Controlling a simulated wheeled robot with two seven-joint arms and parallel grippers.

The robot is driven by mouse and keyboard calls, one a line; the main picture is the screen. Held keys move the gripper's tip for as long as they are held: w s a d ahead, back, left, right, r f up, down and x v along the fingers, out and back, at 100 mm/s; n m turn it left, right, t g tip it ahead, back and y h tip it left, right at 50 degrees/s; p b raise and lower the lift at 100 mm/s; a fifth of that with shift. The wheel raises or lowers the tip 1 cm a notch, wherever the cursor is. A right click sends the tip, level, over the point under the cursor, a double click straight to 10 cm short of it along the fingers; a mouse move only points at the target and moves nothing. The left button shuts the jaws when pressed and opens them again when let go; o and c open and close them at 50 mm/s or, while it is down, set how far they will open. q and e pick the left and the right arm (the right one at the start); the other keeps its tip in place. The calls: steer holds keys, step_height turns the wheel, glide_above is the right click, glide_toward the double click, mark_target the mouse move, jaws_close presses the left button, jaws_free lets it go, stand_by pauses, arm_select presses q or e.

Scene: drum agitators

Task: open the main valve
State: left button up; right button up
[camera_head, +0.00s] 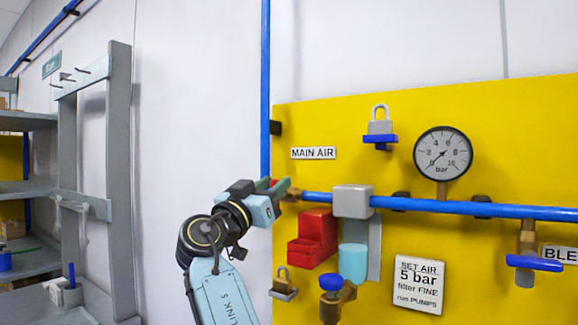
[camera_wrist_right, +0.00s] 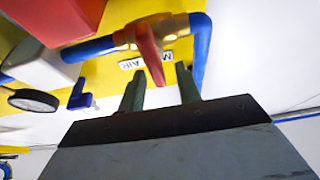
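The main valve is a brass body (camera_head: 292,194) on the blue pipe, below the MAIN AIR label (camera_head: 313,153). Its red handle (camera_wrist_right: 148,50) shows clearly in the right wrist view, where the brass body (camera_wrist_right: 172,27) joins blue pipe on both sides. My right gripper (camera_head: 274,190) is at the valve and hides most of the handle in the head view. In the right wrist view its two fingers (camera_wrist_right: 161,86) are apart. The handle's end lies between the fingertips, with a gap visible on each side. My left gripper is not in view.
The yellow panel (camera_head: 300,121) also carries a padlock on a blue tab (camera_head: 380,128), a pressure gauge (camera_head: 443,153), a red block (camera_head: 314,238), a blue-capped valve (camera_head: 331,282) and a blue-handled bleed valve (camera_head: 535,263). Grey shelving (camera_head: 118,180) stands at the left.

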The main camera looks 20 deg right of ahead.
steer(key=shift+p+x, duration=0.65)
steer(key=shift+x, duration=0.85)
jaws_close()
